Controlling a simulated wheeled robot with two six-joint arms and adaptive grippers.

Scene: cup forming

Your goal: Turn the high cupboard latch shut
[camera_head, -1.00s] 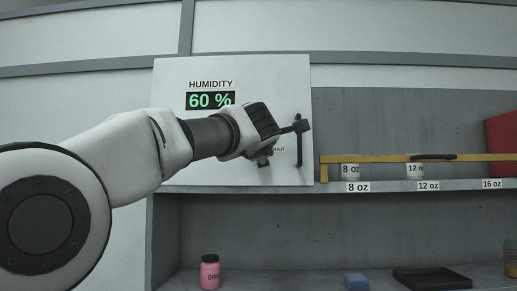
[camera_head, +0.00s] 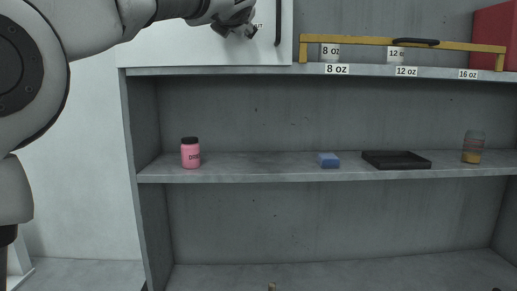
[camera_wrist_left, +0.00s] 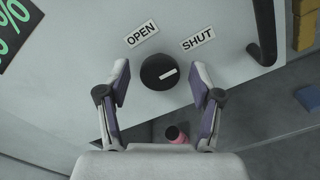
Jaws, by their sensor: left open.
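The mark points right and slightly up. The OPEN label (camera_wrist_left: 142,36) is up-left of the knob and the SHUT label (camera_wrist_left: 198,40) up-right. My left gripper (camera_wrist_left: 161,72) is open, one finger on each side of the knob in the wrist view; whether they touch it I cannot tell. In the head view the left gripper (camera_head: 240,27) is at the top edge before the door (camera_head: 190,48), and hides the knob. My right gripper is not in view.
A black bar handle (camera_head: 278,25) is right of the gripper. Below stand a pink jar (camera_head: 190,154), blue block (camera_head: 329,160), black tray (camera_head: 396,160) and amber jar (camera_head: 473,147). The lowest bay is largely empty.

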